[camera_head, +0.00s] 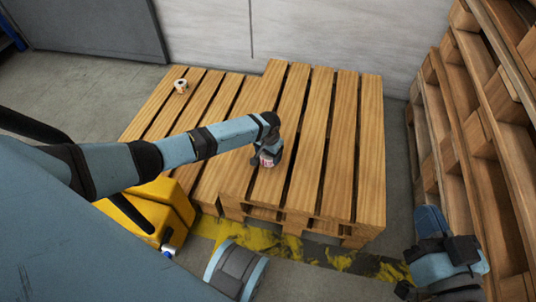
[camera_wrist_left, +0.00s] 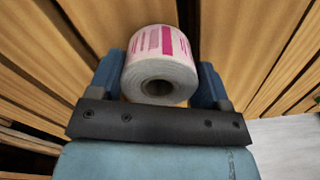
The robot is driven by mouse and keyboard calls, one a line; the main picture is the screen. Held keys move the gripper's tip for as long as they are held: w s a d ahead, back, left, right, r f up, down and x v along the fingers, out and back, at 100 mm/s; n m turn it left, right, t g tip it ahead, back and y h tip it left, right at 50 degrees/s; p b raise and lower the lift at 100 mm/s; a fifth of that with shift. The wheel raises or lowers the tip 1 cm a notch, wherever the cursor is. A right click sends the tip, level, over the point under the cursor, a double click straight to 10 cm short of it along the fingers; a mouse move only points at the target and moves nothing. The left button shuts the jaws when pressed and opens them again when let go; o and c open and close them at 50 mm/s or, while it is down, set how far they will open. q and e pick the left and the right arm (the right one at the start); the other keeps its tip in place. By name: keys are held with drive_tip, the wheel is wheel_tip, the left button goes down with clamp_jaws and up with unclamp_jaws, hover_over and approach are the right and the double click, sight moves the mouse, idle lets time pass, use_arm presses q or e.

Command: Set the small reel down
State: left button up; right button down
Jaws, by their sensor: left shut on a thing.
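A small white reel with pink-printed labels (camera_wrist_left: 160,60) sits between the two blue fingers of my left gripper (camera_wrist_left: 160,78), its hollow core facing the wrist camera. In the head view the reel (camera_head: 268,162) shows at the end of my left arm, over the slats of the right-hand wooden pallet (camera_head: 318,130). My left gripper is shut on it. I cannot tell whether the reel touches the slats. My right gripper (camera_head: 440,255) is at the lower right, away from the pallets, and its fingers are not clear.
Another small reel (camera_head: 180,86) stands on the left pallet (camera_head: 152,103), toward its back. A yellow case-like object (camera_head: 150,212) is beside the pallets in front. Stacked pallets (camera_head: 470,120) rise at the right. Bare slats surround the held reel.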

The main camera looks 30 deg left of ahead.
use_arm(q)
drive_tip(key=shift+f, duration=0.15)
drive_tip(key=o, duration=1)
wheel_tip(320, 180, up, 5)
drive_tip(key=p, duration=0.3)
wheel_tip(320, 180, up, 7)
drive_tip(key=p, duration=0.3)
drive_tip(key=shift+p, duration=0.35)
use_arm(e)
wheel_tip(320, 180, up, 7)
drive_tip(key=s+m+t, duration=0.1)
drive_tip(key=t, duration=0.1)
drive_tip(key=shift+m, duration=0.4)
use_arm(q)
drive_tip(key=shift+d, duration=0.1)
use_arm(e)
drive_tip(key=shift+d, duration=0.1)
